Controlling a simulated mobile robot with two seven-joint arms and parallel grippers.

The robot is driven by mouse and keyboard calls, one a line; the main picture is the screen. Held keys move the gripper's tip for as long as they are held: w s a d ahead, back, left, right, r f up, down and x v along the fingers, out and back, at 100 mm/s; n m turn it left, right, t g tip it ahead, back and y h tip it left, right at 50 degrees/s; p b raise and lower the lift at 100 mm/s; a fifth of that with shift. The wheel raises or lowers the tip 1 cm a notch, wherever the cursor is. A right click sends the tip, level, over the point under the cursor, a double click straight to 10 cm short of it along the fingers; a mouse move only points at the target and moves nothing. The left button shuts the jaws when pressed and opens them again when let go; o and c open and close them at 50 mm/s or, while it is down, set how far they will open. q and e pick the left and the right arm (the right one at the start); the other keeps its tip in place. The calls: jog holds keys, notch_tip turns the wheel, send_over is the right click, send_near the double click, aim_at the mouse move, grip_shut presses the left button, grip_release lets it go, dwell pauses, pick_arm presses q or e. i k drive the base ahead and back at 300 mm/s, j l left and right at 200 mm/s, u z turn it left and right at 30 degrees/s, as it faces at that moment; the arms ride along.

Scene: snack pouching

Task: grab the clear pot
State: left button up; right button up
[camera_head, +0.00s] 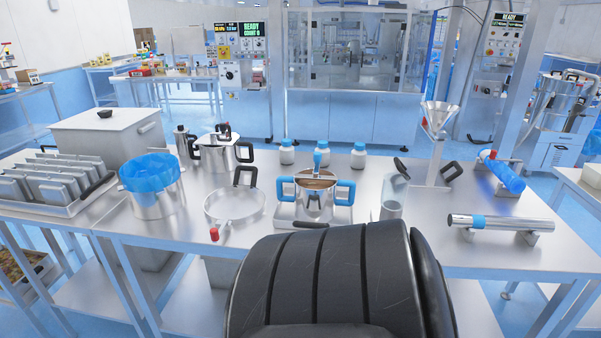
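A clear, see-through upright container (392,194), the likeliest clear pot, stands on the right of the middle of the steel table, with a dark oval piece at its top. A steel pot with blue handles (314,203) stands left of it, with brown contents and a blue-handled tool in it. Neither of my grippers is in view. A large dark ribbed shape, probably part of my own body, fills the lower middle and hides the table's near edge there.
The steel table (560,254) has a ring-shaped item (235,207), a blue-lined pot (152,200), a lidded steel pot (222,152), white bottles (358,156), a funnel stand (437,170), a blue roll (503,174) and a steel cylinder (505,223). Trayed metal packs (50,185) are left.

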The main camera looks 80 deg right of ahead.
aim_at(394, 188)
jog(key=i+l+z, duration=0.1)
jog(key=z, duration=1.4)
